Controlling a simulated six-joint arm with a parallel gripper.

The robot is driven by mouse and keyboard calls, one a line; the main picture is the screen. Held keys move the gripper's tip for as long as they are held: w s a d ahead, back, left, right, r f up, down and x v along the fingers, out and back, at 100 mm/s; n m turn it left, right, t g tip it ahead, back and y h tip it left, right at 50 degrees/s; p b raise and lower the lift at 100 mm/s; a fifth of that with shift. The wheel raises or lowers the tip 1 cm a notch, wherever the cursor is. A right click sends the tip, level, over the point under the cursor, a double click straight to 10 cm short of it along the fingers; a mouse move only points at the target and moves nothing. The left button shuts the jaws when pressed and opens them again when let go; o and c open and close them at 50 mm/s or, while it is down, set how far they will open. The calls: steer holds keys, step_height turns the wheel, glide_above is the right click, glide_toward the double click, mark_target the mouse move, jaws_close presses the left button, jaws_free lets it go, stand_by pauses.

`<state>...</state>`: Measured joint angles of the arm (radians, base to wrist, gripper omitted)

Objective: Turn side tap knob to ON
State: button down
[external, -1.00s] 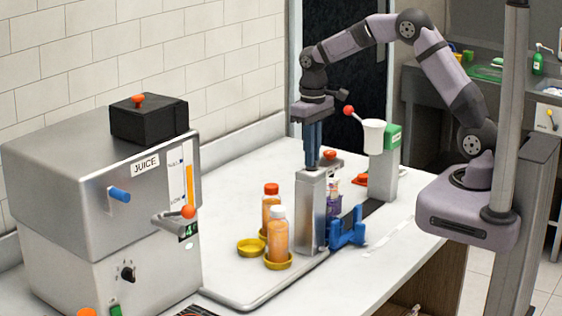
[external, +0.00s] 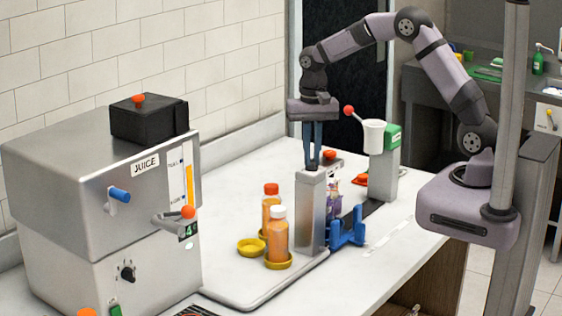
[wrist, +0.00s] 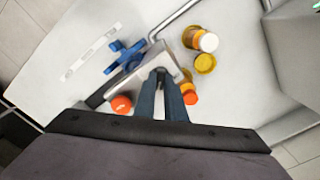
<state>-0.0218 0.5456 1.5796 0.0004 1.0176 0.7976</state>
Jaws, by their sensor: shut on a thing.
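My gripper (external: 313,166) points straight down at the top of an upright metal post (external: 311,212) on the counter. The post's top also shows in the wrist view (wrist: 138,76). My gripper's two dark fingers (wrist: 161,76) are close together there, shut on a small part at the post's top. That part is mostly hidden by the fingers, and I cannot tell which way it points. No ON mark can be read. A black knob (external: 127,272) is on the juice machine's front, well away from my gripper.
The juice machine (external: 95,190) stands at the left. Two orange bottles stand left of the post, the nearer one (external: 277,238) on a yellow dish. Open counter lies toward the wall.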

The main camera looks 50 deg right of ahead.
mark_target(312, 160)
steer(key=shift+w+r, duration=0.1)
stand_by(0.4)
steer(key=c, duration=1.8)
jaws_free()
steer(key=shift+r+b, duration=1.25)
steer(key=shift+r, duration=2.35)
